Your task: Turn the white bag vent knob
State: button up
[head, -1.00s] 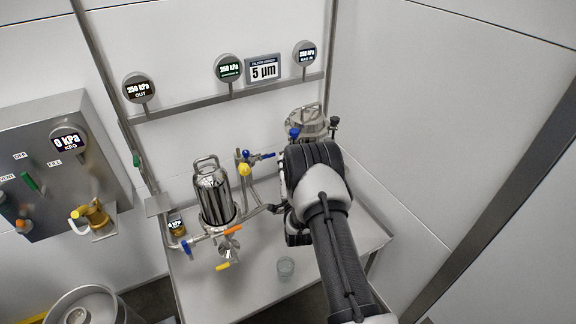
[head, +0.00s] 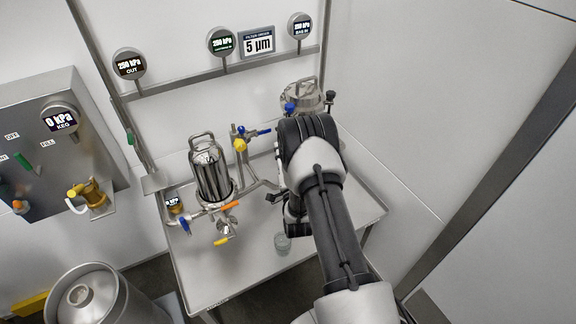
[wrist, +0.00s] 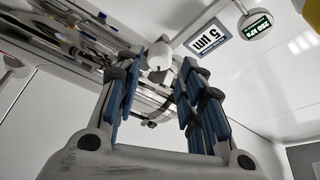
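A white rounded knob (wrist: 160,58) shows in the wrist view, between and just beyond the tips of my gripper (wrist: 160,80). The two dark fingers with blue pads are apart, one on each side of it; contact cannot be made out. The steel lidded housing (head: 302,96) stands at the back right of the table in the head view, with a blue knob (head: 289,107) and a black knob (head: 330,96) on it. My arm covers its lower part, and my gripper and the white knob are hidden there.
A steel filter canister (head: 211,172) with coloured valves stands left of my arm. A glass (head: 282,243) is on the table (head: 240,275) close to my arm. Gauges and a 5 µm display (head: 257,42) line the rail behind. A wall (head: 420,120) is on the right.

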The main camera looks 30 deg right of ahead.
jog(key=v, duration=0.7)
dwell(0.3)
jog(key=w+a+r+n+g+y, duration=0.1)
jog(key=a+r+n+g+y, duration=0.2)
jog(key=r, duration=0.6)
jog(key=w+a+r+n+g+y, duration=0.1)
jog(key=w+a+r+n+g, duration=0.25)
jog(key=r, duration=0.55)
jog(key=s+a+r+n+g, duration=0.2)
jog(key=s+a+n, duration=0.1)
jog(key=s, duration=0.9)
jog(key=s+a+r+n+g+y, duration=0.1)
jog(key=s+a+r+n+g, duration=0.1)
jog(key=s, duration=1)
jog(key=s+a+r+n+g+y, duration=0.1)
jog(key=s+a+r+n+g, duration=0.1)
jog(key=s, duration=1.1)
jog(key=a+n+g, duration=0.1)
jog(key=a+n, duration=0.1)
jog(key=n, duration=0.1)
jog(key=shift+r+g, duration=0.2)
jog(key=shift+g, duration=0.15)
